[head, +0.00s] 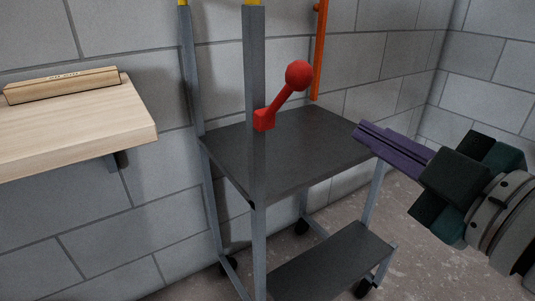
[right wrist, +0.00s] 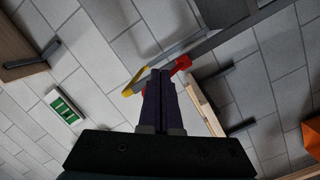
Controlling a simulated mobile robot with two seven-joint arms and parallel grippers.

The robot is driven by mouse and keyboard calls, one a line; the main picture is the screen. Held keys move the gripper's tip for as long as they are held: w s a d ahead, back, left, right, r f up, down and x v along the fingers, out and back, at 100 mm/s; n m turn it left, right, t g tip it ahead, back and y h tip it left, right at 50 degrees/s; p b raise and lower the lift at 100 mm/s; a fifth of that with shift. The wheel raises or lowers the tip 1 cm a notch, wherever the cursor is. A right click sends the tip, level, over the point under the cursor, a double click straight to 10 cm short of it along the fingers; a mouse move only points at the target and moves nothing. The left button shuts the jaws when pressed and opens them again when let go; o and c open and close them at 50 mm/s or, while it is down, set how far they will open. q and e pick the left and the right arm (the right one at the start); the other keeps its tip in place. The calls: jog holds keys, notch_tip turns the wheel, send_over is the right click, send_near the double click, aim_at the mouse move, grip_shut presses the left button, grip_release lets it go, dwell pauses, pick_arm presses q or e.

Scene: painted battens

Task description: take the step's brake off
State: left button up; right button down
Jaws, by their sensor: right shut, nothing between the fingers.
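The grey wheeled step (head: 300,155) stands against the block wall, with a dark upper platform and a lower tread (head: 335,262). A red brake lever (head: 298,75) with a ball knob is mounted on its front post. The lever slants up and to the right from its red block. My right gripper (head: 358,131) has purple fingers, shut and empty, to the right of the lever and apart from it in the head view. In the right wrist view, part of the red lever (right wrist: 181,64) shows just beyond the fingertips, partly hidden by them. My left gripper is not in view.
An orange bar (head: 319,50) stands upright behind the step. The step's posts have yellow tops. A green sign (right wrist: 62,107) shows in the wrist view.

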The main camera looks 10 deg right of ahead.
notch_tip(320, 180, down, 6)
jog(key=n+t+y+b, duration=0.4)
jog(key=n+b, duration=0.2)
jog(key=b, duration=0.5)
jog(key=n+t+y+b, duration=0.2)
jog(key=n+y+b, duration=0.4)
jog(key=n+b, duration=0.15)
send_near(309, 82)
jog(key=shift+m, duration=0.35)
jog(key=x, duration=0.6)
jog(key=shift+w+a+f+b, duration=0.1)
jog(key=shift+w+a+b, duration=0.15)
jog(key=shift+w, duration=0.2)
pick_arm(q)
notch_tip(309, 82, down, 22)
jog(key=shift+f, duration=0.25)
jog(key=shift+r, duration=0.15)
